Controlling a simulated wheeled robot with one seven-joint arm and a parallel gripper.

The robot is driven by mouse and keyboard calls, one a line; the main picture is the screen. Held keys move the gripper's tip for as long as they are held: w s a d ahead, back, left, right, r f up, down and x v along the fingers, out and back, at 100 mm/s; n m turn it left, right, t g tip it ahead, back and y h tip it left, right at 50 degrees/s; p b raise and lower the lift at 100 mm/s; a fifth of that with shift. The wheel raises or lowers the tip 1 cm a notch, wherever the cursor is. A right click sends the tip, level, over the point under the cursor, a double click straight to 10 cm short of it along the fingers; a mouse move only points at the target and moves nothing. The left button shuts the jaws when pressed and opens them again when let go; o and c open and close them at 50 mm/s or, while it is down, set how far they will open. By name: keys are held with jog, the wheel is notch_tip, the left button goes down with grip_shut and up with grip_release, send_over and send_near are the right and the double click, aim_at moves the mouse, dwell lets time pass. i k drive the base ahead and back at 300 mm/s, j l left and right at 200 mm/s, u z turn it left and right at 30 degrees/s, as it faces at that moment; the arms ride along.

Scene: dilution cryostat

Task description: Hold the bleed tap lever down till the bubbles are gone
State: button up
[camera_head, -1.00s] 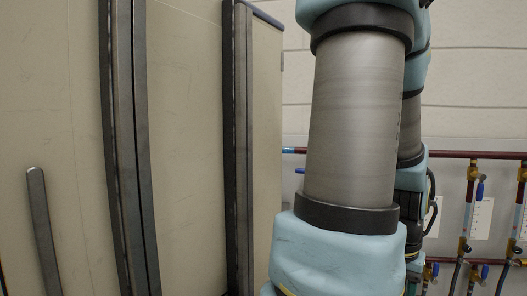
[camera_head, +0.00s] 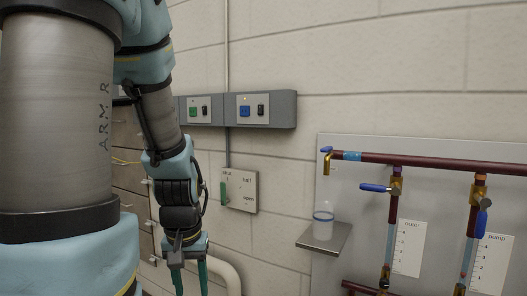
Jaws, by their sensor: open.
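The bleed tap (camera_head: 327,166) is a small brass spout at the left end of the dark red pipe. Its short blue lever (camera_head: 326,150) sits on top. A light blue section (camera_head: 352,156) of the pipe lies just right of the tap; bubbles are too small to make out. A clear cup (camera_head: 323,225) stands below the spout. My gripper (camera_head: 189,274) hangs pointing down at the lower left, its two green fingers apart and nothing seen between them. It is left of and lower than the tap, clear of it. The fingertips are near the bottom edge.
A small shelf (camera_head: 324,238) holds the cup. Other blue-handled valves (camera_head: 375,188) and tubes are at right. A labelled wall plate (camera_head: 243,190) with a green lever and a grey switch box (camera_head: 262,110) are left of the panel. Drawers (camera_head: 135,185) stand behind my arm.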

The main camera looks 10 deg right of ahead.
aim_at(328, 149)
jog(key=k+l+u, duration=0.2)
jog(key=u, duration=0.2)
jog(key=k+l+u, duration=0.25)
jog(key=u, duration=0.15)
jog(key=k+l+u, duration=0.1)
jog(key=k+u, duration=0.15)
jog(key=u, duration=0.2)
jog(key=k+l, duration=0.1)
jog(key=k, duration=0.25)
